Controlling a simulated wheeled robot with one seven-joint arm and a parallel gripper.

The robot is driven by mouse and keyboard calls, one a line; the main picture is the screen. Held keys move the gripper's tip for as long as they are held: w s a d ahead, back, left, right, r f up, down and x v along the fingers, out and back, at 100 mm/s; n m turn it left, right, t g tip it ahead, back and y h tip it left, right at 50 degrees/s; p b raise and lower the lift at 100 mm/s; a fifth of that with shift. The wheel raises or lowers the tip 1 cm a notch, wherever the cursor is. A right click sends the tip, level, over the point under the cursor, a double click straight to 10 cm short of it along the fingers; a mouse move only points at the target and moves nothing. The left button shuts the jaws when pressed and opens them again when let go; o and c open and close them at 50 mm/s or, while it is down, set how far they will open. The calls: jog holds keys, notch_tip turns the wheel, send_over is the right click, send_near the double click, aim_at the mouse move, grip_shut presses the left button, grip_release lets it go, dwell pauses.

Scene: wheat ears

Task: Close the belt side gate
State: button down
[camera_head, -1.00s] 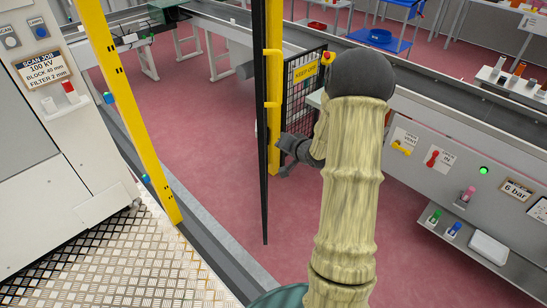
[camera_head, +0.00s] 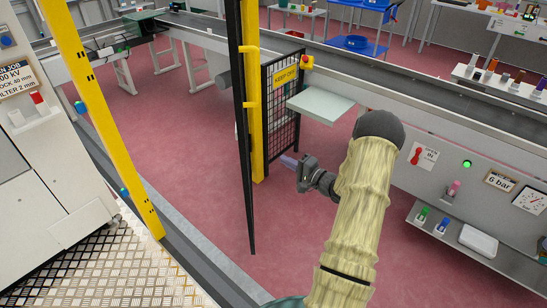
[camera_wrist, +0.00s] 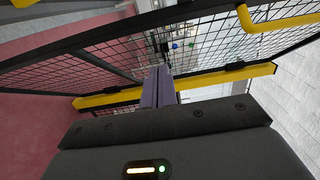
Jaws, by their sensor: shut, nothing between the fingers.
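A tall dark gate frame (camera_head: 243,150) shows nearly edge-on in the head view, beside a yellow post (camera_head: 252,90) with yellow bracket-like bars. A black mesh panel (camera_head: 284,122) with a KEEP OFF sign (camera_head: 286,77) stands just right of the post, along the belt side. Which of these is the swinging part I cannot tell for sure. My gripper (camera_head: 290,161) is shut and empty, low beside the mesh panel. In the wrist view its purple-grey fingers (camera_wrist: 158,80) point at black mesh (camera_wrist: 205,45) and a yellow post (camera_wrist: 110,98); contact is unclear. A yellow bent handle (camera_wrist: 275,22) shows upper right.
The conveyor (camera_head: 400,95) runs behind, with a grey shelf (camera_head: 320,104) and a red-and-yellow button (camera_head: 306,62) near the panel. A control panel (camera_head: 485,190) stands right of my arm. A second yellow post (camera_head: 95,115) and a white cabinet (camera_head: 50,170) stand left. Red floor between is open.

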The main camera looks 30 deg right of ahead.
jog(key=s+a+x, duration=0.1)
jog(key=a+x, duration=0.1)
jog(key=x, duration=1)
jog(key=shift+a+p, duration=0.35)
jog(key=shift+p, duration=0.1)
jog(key=shift+w+a, duration=0.1)
jog(key=shift+a, duration=0.05)
